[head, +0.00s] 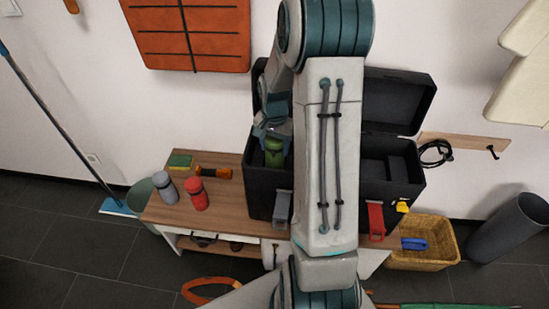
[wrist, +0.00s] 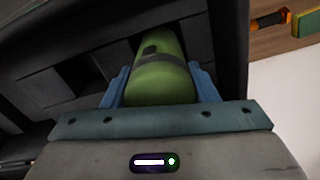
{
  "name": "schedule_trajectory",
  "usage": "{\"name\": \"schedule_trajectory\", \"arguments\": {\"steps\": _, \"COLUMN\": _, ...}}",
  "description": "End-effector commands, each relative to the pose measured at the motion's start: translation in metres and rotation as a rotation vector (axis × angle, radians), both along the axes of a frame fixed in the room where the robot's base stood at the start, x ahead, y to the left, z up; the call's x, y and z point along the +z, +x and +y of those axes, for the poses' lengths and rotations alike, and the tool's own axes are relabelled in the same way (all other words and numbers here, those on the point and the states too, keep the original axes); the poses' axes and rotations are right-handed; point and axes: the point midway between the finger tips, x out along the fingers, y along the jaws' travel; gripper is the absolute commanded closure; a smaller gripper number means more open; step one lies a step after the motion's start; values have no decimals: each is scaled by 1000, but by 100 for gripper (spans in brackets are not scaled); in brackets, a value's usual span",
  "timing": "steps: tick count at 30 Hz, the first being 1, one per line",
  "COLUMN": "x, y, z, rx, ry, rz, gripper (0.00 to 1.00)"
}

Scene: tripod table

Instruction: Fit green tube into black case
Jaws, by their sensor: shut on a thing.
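The green tube (wrist: 160,80) is held between the blue fingers of my gripper (wrist: 160,90), which is shut on it. In the head view the green tube (head: 273,152) is at the left part of the open black case (head: 262,190), with my gripper (head: 272,135) at its top. The wrist view shows the dark inner walls and compartments of the black case (wrist: 50,85) around and left of the tube. The tube's far end is in shadow, and I cannot tell whether it touches the case floor. My arm hides the middle of the case in the head view.
A grey tube (head: 166,188), a red tube (head: 194,194), an orange-and-black tool (head: 213,172) and a green-and-yellow sponge (head: 180,161) are on the wooden table (head: 222,215) left of the case. The case's raised lid (head: 398,100) stands behind. A wicker basket (head: 430,255) is at the right.

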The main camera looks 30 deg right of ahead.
Motion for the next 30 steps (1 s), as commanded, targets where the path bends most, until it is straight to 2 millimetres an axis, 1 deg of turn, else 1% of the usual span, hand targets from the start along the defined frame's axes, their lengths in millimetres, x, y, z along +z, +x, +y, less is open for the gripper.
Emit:
{"name": "schedule_trajectory", "arguments": {"steps": 5, "x": -15, "y": 0, "z": 0, "rx": -1, "ry": 1, "rz": 0, "gripper": 79}}
{"name": "schedule_trajectory", "arguments": {"steps": 10, "x": -38, "y": 0, "z": 0, "rx": 0, "ry": 1, "rz": -1, "gripper": 79}}
{"name": "schedule_trajectory", "arguments": {"steps": 12, "x": -41, "y": 1, "z": 0, "rx": 0, "ry": 1, "rz": -2, "gripper": 79}}
{"name": "schedule_trajectory", "arguments": {"steps": 18, "x": -41, "y": 1, "z": 0, "rx": 0, "ry": 0, "rz": -3, "gripper": 79}}
{"name": "schedule_trajectory", "arguments": {"steps": 22, "x": -45, "y": 1, "z": 0, "rx": 0, "ry": 0, "rz": -3, "gripper": 79}}
{"name": "schedule_trajectory", "arguments": {"steps": 23, "x": -44, "y": 0, "z": 0, "rx": 0, "ry": 0, "rz": -1, "gripper": 39}}
{"name": "schedule_trajectory", "arguments": {"steps": 24, "x": -44, "y": 0, "z": 0, "rx": 0, "ry": 0, "rz": -1, "gripper": 28}}
{"name": "schedule_trajectory", "arguments": {"steps": 25, "x": -44, "y": 0, "z": 0, "rx": 0, "ry": 0, "rz": -1, "gripper": 25}}
{"name": "schedule_trajectory", "arguments": {"steps": 30, "x": -44, "y": 0, "z": 0, "rx": 0, "ry": 0, "rz": -1, "gripper": 25}}
